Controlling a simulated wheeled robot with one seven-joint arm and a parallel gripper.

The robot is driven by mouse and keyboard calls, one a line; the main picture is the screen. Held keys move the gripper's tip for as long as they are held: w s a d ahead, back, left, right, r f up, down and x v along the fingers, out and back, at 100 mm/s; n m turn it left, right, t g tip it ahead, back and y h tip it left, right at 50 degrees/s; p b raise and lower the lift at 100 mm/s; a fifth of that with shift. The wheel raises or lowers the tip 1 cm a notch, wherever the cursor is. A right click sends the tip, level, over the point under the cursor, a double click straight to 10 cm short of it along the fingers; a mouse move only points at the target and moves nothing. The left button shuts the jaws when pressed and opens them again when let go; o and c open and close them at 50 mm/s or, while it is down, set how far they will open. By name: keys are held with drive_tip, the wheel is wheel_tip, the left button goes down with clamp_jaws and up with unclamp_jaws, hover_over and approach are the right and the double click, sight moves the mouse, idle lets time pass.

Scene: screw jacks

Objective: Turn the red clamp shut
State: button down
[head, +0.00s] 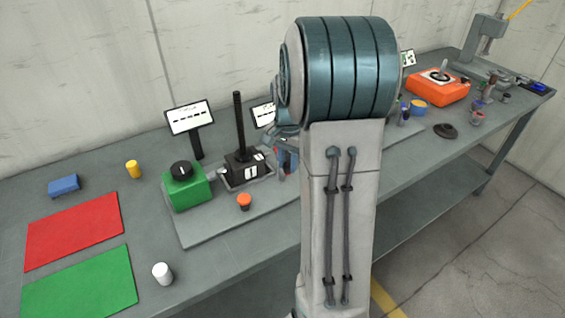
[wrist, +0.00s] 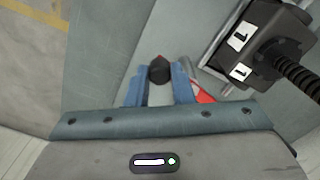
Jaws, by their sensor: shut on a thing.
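The red clamp (wrist: 203,94) shows in the wrist view as a red strip beside and partly behind my right finger. A dark end piece with a little red on it (wrist: 160,69) sits between the fingertips and looks like part of the clamp's handle. My gripper (wrist: 158,82), with two blue fingers, is closed around this piece. The rest of the clamp is hidden by my fingers and palm.
A black device with a tall ribbed post (head: 245,165) stands close by; it also shows in the wrist view (wrist: 272,45). A green box with a black knob (head: 187,188) and an orange-red button (head: 244,201) share its grey plate. An orange box (head: 437,88) stands farther right.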

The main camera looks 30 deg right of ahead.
drive_tip(key=shift+w+d+r+n+b, duration=0.1)
drive_tip(key=shift+w+d+n, duration=0.2)
drive_tip(key=shift+d+n, duration=1.1)
drive_tip(key=shift+w+d+f+n+b, duration=0.1)
drive_tip(key=shift+w+d+n, duration=0.2)
drive_tip(key=shift+n, duration=2.25)
drive_tip(key=shift+w+d+r+n+b, duration=0.1)
drive_tip(key=shift+w+d+n, duration=0.15)
drive_tip(key=shift+d+n, duration=1.2)
drive_tip(key=shift+a+n, duration=0.55)
drive_tip(key=shift+n, duration=0.05)
drive_tip(key=c, duration=1.3)
unclamp_jaws()
drive_tip(key=shift+o, duration=0.2)
wheel_tip(320, 180, up, 14)
